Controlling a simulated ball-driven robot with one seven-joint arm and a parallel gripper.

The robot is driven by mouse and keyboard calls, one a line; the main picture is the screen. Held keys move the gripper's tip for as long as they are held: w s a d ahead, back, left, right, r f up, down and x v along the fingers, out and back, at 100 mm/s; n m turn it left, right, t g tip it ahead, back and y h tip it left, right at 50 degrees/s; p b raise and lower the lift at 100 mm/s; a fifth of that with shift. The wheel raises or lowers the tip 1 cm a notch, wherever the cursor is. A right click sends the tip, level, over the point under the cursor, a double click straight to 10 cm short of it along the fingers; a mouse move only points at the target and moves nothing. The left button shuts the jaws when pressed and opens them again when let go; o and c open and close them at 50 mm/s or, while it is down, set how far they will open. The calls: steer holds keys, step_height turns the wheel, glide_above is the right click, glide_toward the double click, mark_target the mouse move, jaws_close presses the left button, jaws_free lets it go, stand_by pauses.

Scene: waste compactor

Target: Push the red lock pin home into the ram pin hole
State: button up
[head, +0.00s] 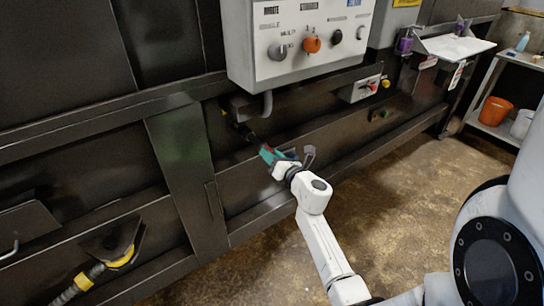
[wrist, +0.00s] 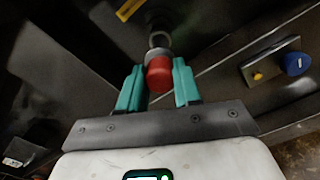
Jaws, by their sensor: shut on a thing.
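The red lock pin (wrist: 159,75) shows in the wrist view between the two teal fingers of my gripper (wrist: 158,88), its grey shaft pointing away toward the dark machine wall. My gripper is shut on the pin's red head. In the head view my gripper (head: 268,152) is at the dark side of the compactor, below the control box, with a little red showing at its tip. The ram pin hole is hidden behind the pin and my gripper. I cannot tell how deep the shaft sits.
A grey control box (head: 300,45) with knobs hangs above my gripper. A smaller switch box (head: 362,89) is to the right. A yellow-collared hose (head: 105,268) is at the lower left. A shelf with an orange bucket (head: 495,111) stands at the far right. The floor in front is clear.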

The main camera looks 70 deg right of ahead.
mark_target(259, 141)
steer(key=shift+b+x, duration=1.6)
steer(key=shift+x, duration=1.95)
stand_by(0.5)
steer(key=shift+r, duration=0.1)
steer(key=o, duration=1.1)
steer(key=shift+c, duration=0.4)
steer(key=shift+a, duration=0.1)
steer(key=shift+p+v, duration=0.6)
steer(key=shift+v, duration=0.25)
steer(key=p+v, duration=0.2)
steer(key=v, duration=0.3)
steer(key=shift+s, duration=0.1)
